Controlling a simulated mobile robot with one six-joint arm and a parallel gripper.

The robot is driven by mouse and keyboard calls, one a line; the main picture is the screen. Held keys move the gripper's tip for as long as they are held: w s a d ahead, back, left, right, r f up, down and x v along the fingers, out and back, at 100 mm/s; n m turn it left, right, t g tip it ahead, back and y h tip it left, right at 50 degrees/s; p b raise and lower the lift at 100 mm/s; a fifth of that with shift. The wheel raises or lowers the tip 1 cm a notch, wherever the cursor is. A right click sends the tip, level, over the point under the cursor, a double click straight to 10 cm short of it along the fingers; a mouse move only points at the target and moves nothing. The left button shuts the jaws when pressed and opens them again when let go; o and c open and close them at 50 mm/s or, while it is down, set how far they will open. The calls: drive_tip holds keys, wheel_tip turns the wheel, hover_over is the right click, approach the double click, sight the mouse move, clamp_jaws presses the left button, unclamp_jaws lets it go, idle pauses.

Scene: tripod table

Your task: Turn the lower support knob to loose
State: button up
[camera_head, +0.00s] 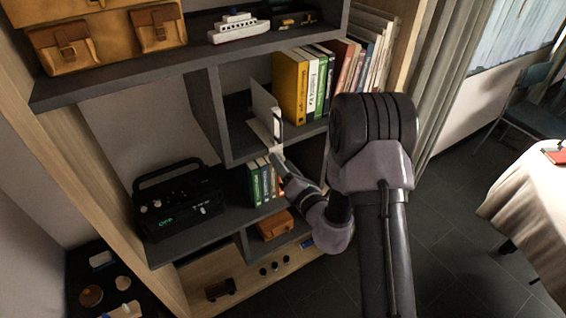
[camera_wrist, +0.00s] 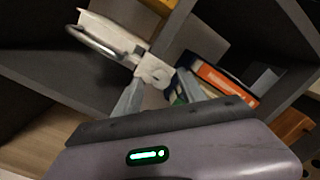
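A white panel-like thing with a dark-edged frame (camera_head: 265,112) stands at the front of the middle shelf compartment. In the wrist view it is a pale slab with a metal loop handle (camera_wrist: 98,42). My gripper (camera_head: 278,157) reaches up to this lower end. In the wrist view my gripper's grey fingers (camera_wrist: 160,88) are apart, one on each side of the white round part. I cannot tell whether they press on it. No loose or tight marking is readable.
Upright books (camera_head: 290,88) stand right of the panel, and more books (camera_head: 262,182) are in the compartment below, close to my gripper. A black radio (camera_head: 180,203) is on the lower left shelf. Shelf edges surround the arm. Open floor (camera_head: 440,230) lies to the right.

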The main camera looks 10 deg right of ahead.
clamp_jaws()
drive_tip(key=shift+w+d+n+y+b, duration=0.1)
drive_tip(key=shift+n+y+b, duration=0.35)
drive_tip(key=shift+n+b, duration=3.45)
drive_tip(key=shift+n+y+b, duration=0.1)
drive_tip(key=shift+n+y, duration=0.35)
drive_tip(key=shift+n, duration=7.15)
